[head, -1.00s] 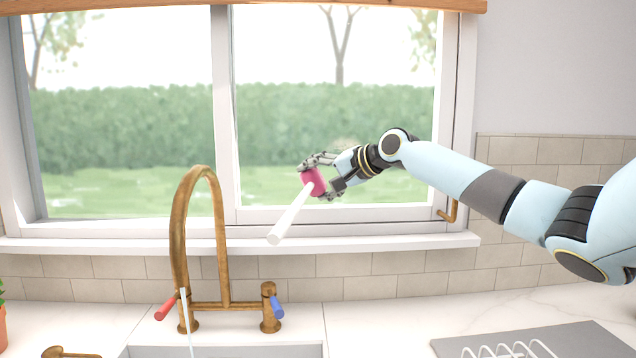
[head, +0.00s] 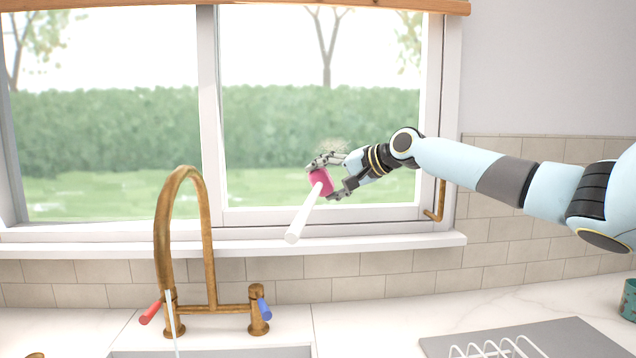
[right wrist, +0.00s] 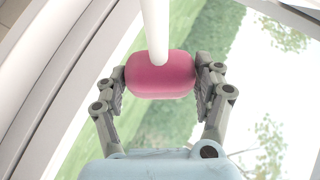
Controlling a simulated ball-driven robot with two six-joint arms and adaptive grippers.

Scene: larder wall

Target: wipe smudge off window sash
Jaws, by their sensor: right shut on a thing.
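The window sash (head: 213,120) is white and frames two panes behind the sink. A faint brownish smudge (head: 332,145) shows on the right pane, just above my right gripper. My right gripper (head: 323,181) is shut on a pink block with a white stick handle (head: 305,214). In the right wrist view the pink block (right wrist: 160,75) sits between both fingers, and the handle (right wrist: 155,25) runs to the top edge. In the head view the handle points down and left. I cannot tell whether the block touches the glass. My left gripper is not in view.
A brass tap (head: 208,240) with red and blue levers stands left of my gripper, water running. The white sill (head: 380,245) lies below. A brass latch (head: 437,205) is at the frame's right. A grey mat (head: 590,338) with a white rack and a teal pot (head: 629,300) are lower right.

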